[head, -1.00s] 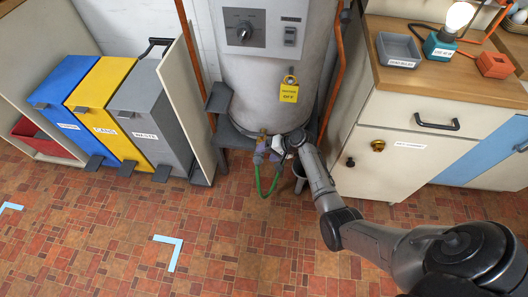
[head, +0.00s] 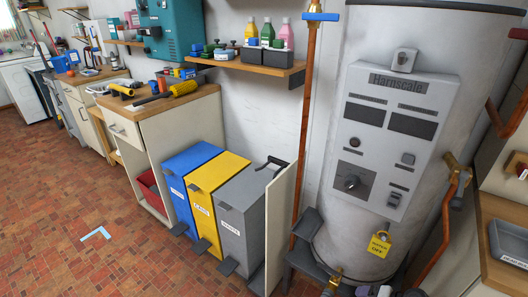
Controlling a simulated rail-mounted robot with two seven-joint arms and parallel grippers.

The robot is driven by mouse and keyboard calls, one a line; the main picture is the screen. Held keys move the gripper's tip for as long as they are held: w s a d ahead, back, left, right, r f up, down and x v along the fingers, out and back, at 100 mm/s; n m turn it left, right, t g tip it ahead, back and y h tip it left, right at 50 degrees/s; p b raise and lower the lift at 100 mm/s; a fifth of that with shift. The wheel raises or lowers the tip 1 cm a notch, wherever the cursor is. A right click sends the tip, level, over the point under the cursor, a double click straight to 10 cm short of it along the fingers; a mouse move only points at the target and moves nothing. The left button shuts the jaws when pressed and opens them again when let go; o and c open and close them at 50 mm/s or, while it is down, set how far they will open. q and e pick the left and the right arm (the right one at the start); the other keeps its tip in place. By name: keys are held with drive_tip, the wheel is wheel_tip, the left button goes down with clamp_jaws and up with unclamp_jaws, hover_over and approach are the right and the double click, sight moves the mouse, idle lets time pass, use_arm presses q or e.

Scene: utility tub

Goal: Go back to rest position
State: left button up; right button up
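The tall grey water heater (head: 340,130) labelled "Harnscale" stands at the right of the head view. Its panel (head: 385,140) has a dial, and a yellow "OFF" tag (head: 379,245) hangs below it. A brass valve (head: 335,278) shows low at its base. A small part of my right gripper (head: 384,291) seems to show at the bottom edge beside the heater's base; its fingers are cut off or too small to read. My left gripper is not in view.
Blue (head: 188,185), yellow (head: 217,200) and grey (head: 243,220) bins stand left of the heater. A wooden-topped cabinet (head: 140,130) and a shelf with bottles (head: 250,66) are behind. A grey tray (head: 508,250) sits at the right edge.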

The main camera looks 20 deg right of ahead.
drive_tip(key=s+a+r+n+h+p, duration=0.2)
drive_tip(key=a+r+n+h, duration=0.25)
drive_tip(key=r, duration=0.45)
drive_tip(key=s+a+r+n+h+p, duration=0.1)
drive_tip(key=a+r+n+h+p, duration=0.3)
drive_tip(key=r, duration=0.6)
drive_tip(key=s+a+r+n+y+p, duration=0.25)
drive_tip(key=s+a+r+p, duration=0.4)
drive_tip(key=s+a, duration=0.4)
drive_tip(key=s+a+r+n+g+p, duration=0.1)
drive_tip(key=s+a+g+p, duration=0.1)
drive_tip(key=s+p, duration=0.3)
drive_tip(key=s+a+g+p, duration=0.2)
drive_tip(key=s, duration=0.6)
wheel_tip(320, 180, up, 37)
drive_tip(key=p, duration=3.7)
drive_tip(key=shift+w+d, duration=0.2)
drive_tip(key=shift+w, duration=0.15)
